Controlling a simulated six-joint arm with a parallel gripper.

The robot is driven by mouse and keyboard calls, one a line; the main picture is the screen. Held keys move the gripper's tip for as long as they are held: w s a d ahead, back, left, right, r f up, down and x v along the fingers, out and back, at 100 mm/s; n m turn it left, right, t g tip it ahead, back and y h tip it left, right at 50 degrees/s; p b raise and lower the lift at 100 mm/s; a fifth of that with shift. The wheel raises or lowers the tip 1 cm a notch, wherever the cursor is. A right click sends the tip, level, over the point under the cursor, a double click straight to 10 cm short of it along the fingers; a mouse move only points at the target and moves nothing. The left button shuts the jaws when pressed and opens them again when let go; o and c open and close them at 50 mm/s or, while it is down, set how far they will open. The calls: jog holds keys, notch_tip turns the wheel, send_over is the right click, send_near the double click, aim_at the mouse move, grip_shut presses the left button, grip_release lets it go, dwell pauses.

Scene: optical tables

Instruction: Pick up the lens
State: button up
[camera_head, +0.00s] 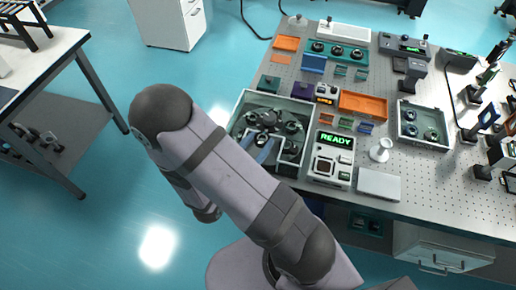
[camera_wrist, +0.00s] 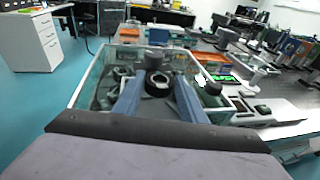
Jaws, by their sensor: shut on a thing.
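My gripper (camera_head: 266,150) reaches down into a grey-walled tray (camera_head: 281,98) on the perforated table. In the wrist view its two blue-grey fingers (camera_wrist: 158,98) close on a black ring-shaped lens (camera_wrist: 158,84), one finger on each side. In the head view the lens (camera_head: 262,141) is small and partly hidden by the gripper. It is still within the tray's outline; I cannot tell whether it touches the tray floor. Other dark round parts sit in the tray around the gripper.
A device reading READY (camera_head: 331,160) stands just right of the tray. An orange bin (camera_head: 363,104) lies behind it. A second tray (camera_head: 424,111) with round parts and a white stand (camera_head: 381,149) are farther right. Optical mounts crowd the table's right side.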

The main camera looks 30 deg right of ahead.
aim_at(258, 136)
jog(key=shift+r, duration=2)
